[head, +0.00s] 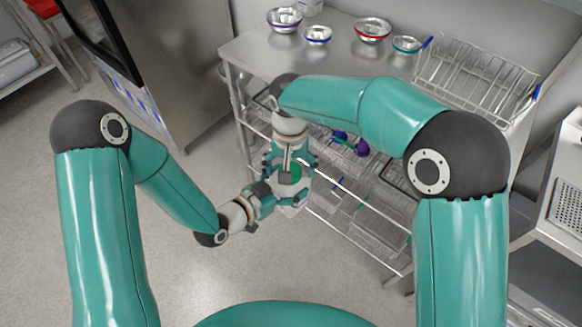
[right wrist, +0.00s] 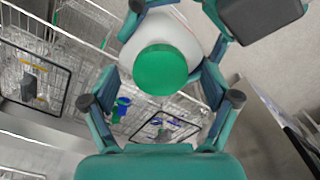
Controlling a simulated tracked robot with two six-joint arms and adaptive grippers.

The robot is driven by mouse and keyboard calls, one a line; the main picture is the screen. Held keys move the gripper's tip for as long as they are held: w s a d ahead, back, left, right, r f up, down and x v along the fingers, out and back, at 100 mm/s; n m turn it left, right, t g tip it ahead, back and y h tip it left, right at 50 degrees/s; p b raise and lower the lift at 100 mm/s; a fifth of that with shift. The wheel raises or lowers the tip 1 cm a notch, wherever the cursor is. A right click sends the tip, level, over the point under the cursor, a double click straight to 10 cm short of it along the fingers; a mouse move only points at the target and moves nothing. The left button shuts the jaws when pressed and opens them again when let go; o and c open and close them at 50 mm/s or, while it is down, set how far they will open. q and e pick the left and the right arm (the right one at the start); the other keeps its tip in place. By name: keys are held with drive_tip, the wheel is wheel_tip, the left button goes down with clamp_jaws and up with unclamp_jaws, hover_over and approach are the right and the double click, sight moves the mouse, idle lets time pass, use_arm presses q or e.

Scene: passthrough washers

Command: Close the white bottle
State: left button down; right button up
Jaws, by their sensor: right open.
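The white bottle (head: 289,211) is held in the air in front of the wire-shelf table, partly hidden by both grippers. Its white body (right wrist: 178,28) also shows in the right wrist view. A round green cap (right wrist: 160,70) sits at the bottle's top end; I cannot tell how tightly. The cap (head: 297,171) shows in part in the head view. My left gripper (head: 281,195) comes in from the left and is shut around the bottle's body. My right gripper (right wrist: 160,85) is above, pointing down, open, with its fingers spread on either side of the cap, apart from it.
A steel table (head: 258,47) at the back carries several metal bowls and a wire dish rack (head: 475,75). Its lower wire shelves (head: 350,215) hold baskets and small purple and blue items close behind the grippers. A steel cabinet (head: 165,60) stands back left. The floor at left is clear.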

wheel_tip(320, 180, up, 12)
idle(0.5)
drive_tip(key=shift+f, duration=0.1)
drive_tip(key=s+d+f+g+h, duration=0.2)
drive_tip(key=s+d+f+g, duration=0.1)
drive_tip(key=d+f, duration=1.35)
drive_tip(key=s+f+m+t+y, duration=0.2)
drive_tip(key=s+f+y, duration=0.4)
drive_tip(key=s+f, duration=0.9)
wheel_tip(320, 180, down, 3)
drive_tip(key=shift+f+t, duration=0.15)
drive_tip(key=shift+t, duration=0.65)
